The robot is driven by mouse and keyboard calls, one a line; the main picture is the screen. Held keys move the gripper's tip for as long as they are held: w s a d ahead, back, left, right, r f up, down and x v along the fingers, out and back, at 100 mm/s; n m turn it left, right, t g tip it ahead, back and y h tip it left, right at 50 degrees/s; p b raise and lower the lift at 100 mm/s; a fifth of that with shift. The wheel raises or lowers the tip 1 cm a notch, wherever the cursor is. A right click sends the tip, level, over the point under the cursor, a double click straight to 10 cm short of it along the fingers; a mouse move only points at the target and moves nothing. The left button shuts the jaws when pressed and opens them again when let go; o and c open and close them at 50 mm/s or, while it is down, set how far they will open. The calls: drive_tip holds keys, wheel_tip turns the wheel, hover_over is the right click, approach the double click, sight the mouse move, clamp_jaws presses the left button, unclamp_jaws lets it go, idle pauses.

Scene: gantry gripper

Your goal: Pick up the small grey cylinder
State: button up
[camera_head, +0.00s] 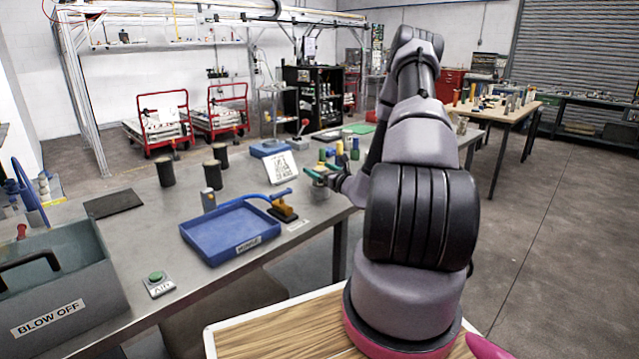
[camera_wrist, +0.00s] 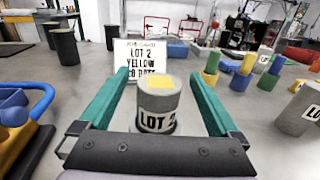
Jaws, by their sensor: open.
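A short grey cylinder (camera_wrist: 158,108) with a "LOT 2" label and a yellow patch on top stands upright in the wrist view. It appears between the two green fingers of my gripper (camera_wrist: 167,72), which are open and spread to either side of it. No contact with either finger shows.
The white lot sign (camera_wrist: 140,62) stands just behind the labelled cylinder. Another labelled grey cylinder (camera_wrist: 298,110) and several coloured cylinders (camera_wrist: 243,75) stand to the right. The blue tray (camera_head: 222,243) and a blue-handled tool (camera_head: 284,211) lie nearer. Dark cylinders (camera_head: 166,172) stand farther left.

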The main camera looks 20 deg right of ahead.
sight(316, 167)
drive_tip(key=shift+w+a, duration=0.15)
drive_tip(key=shift+w, duration=0.65)
drive_tip(key=shift+w+a, duration=0.1)
drive_tip(key=shift+w, duration=0.65)
clamp_jaws()
